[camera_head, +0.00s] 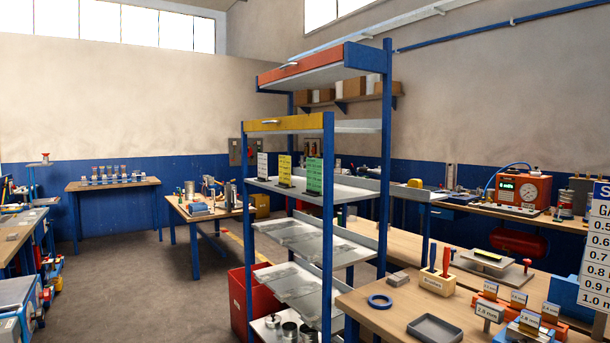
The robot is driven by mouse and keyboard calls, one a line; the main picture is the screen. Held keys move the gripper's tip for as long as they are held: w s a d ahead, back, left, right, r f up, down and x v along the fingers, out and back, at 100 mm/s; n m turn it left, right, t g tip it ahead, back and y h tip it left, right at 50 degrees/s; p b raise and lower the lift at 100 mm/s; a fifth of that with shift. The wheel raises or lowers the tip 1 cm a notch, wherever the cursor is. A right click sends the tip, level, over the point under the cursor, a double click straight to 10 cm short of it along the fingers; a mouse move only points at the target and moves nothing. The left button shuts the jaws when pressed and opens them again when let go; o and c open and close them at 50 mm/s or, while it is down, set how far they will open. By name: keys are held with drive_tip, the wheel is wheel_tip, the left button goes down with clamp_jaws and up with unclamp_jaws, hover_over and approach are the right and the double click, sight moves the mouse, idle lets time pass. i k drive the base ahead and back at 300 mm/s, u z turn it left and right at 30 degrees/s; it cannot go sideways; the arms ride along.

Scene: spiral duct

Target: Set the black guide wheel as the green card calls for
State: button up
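The green card (314,175) stands upright on the middle shelf of the blue-posted rack. Its print is too small to read. A yellow card (285,169) and a white card (263,165) stand to its left on the same shelf. I cannot make out a black guide wheel for certain anywhere in this view. My gripper is not in view.
The blue rack (327,230) stands in the centre, with a red bin (245,300) beside its foot. A bench (385,325) at the right holds a blue ring (380,301), a grey tray (435,328) and labelled blocks. Open floor (140,290) lies left of the rack.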

sight(39, 315)
drive_tip(key=u, duration=2)
drive_tip(key=k, duration=0.45)
drive_tip(key=z, duration=0.9)
drive_tip(key=i, duration=2.75)
drive_tip(key=u, duration=1)
